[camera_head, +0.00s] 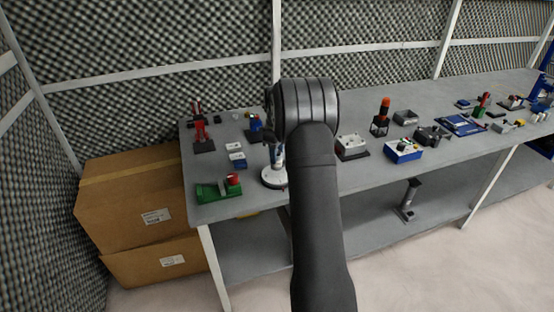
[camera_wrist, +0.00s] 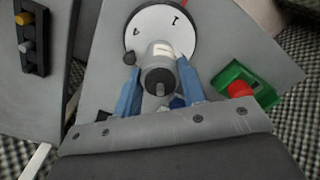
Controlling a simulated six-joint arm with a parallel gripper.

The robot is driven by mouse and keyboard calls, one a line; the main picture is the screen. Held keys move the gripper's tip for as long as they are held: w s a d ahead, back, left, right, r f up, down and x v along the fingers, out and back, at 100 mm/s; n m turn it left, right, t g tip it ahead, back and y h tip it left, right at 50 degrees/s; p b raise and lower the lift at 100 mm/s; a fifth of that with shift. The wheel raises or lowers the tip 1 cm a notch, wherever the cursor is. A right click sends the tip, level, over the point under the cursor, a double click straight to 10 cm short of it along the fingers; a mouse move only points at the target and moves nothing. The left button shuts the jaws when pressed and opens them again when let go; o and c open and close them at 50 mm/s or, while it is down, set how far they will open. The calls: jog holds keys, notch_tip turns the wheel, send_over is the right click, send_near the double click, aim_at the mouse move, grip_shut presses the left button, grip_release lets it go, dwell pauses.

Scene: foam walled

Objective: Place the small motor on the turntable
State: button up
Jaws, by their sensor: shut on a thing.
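In the wrist view the small motor (camera_wrist: 159,60) is a light cylinder with a dark end and a short shaft. My gripper (camera_wrist: 160,85) is shut on it, with a blue finger on either side. The turntable (camera_wrist: 165,22) is a round white disc with dark marks, directly behind the motor in this view. I cannot tell whether the motor touches the disc. In the head view the white turntable (camera_head: 272,179) shows near the table's front edge, partly hidden by my arm. The gripper and motor are largely hidden there.
A green block with a red knob (camera_head: 232,182) stands left of the turntable on the grey table (camera_head: 260,208). Several devices, including a blue-and-white box (camera_head: 403,153), stand to the right.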

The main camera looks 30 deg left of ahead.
jog(key=shift+f, duration=1.35)
jog(key=shift+f, duration=0.1)
jog(key=o, duration=1.2)
notch_tip(320, 180, up, 12)
jog(key=shift+r, duration=0.1)
notch_tip(320, 180, down, 13)
jog(key=shift+r, duration=2.4)
